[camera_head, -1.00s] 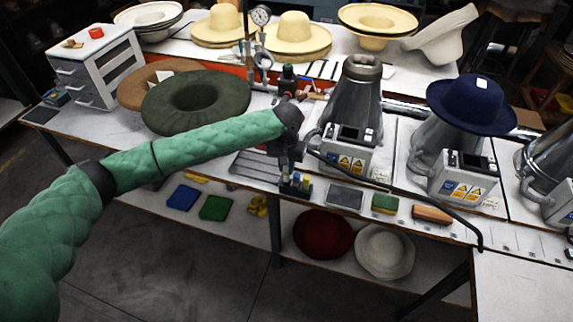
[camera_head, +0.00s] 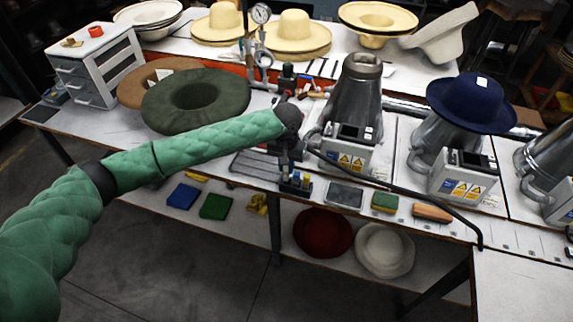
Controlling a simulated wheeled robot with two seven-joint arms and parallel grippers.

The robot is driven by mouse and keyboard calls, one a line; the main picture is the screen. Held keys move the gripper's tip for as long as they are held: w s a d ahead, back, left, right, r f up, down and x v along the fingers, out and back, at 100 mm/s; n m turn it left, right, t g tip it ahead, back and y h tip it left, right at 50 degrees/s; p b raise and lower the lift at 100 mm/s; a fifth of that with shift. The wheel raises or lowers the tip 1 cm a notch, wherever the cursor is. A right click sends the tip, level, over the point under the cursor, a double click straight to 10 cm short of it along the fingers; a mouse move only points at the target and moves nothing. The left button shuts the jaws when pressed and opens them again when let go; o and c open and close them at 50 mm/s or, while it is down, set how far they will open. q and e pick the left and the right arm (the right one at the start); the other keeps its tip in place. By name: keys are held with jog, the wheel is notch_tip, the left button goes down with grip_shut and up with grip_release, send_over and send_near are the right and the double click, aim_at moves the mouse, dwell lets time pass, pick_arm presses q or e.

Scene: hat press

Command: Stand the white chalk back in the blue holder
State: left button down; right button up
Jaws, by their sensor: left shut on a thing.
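The small blue holder (camera_head: 295,184) stands near the front edge of the bench, with yellow and pale sticks showing in it. My left gripper (camera_head: 291,164) points down just above and behind the holder, at the end of the green-sleeved arm. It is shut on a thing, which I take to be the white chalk. The chalk itself is too small and too hidden by the dark gripper to make out. I cannot tell whether it touches the holder. My right gripper is not in view.
A grey pad (camera_head: 344,195), a green block (camera_head: 384,202) and a brown-handled brush (camera_head: 431,212) lie right of the holder. A grey machine (camera_head: 350,148) stands close behind right. A dark hose (camera_head: 440,200) runs across the bench. A green hat (camera_head: 196,100) lies left.

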pick_arm(q)
jog(key=shift+f, duration=1.1)
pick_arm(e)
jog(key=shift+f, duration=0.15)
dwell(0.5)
pick_arm(q)
jog(key=c, duration=1.3)
grip_release()
jog(key=shift+o, duration=0.2)
jog(key=shift+r, duration=0.1)
jog(key=shift+r+p, duration=1)
jog(key=shift+r, duration=0.1)
jog(key=shift+r+p, duration=2.45)
jog(key=shift+r, duration=0.15)
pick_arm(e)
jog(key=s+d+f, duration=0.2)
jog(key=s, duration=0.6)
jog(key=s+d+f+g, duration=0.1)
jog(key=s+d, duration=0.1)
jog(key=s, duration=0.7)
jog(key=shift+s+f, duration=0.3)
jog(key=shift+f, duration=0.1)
